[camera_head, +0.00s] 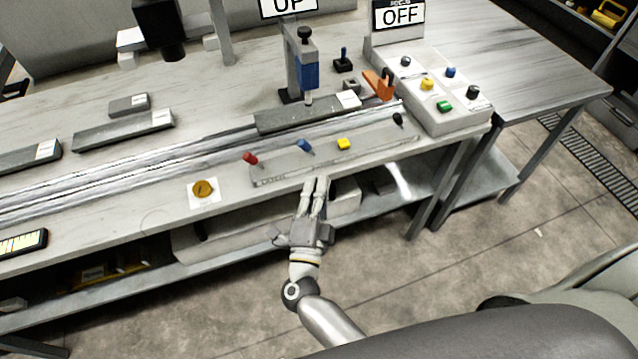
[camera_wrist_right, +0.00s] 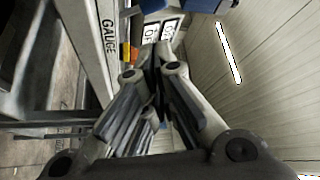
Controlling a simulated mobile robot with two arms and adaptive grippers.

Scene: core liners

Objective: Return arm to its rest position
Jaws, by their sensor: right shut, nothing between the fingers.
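My right gripper (camera_head: 317,184) is shut and empty in the head view. It is just in front of the bench's front edge, below the strip with the coloured knobs. In the right wrist view the fingers of my right gripper (camera_wrist_right: 152,62) are together with nothing between them. My right arm reaches up to it from the bottom of the head view. My left gripper is not in view.
The workbench (camera_head: 130,195) has a strip with red (camera_head: 250,158), blue (camera_head: 305,146) and yellow (camera_head: 344,144) knobs near its edge. A control box (camera_head: 440,110) under an OFF sign (camera_head: 399,14) stands at right. Open floor (camera_head: 480,250) lies in front.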

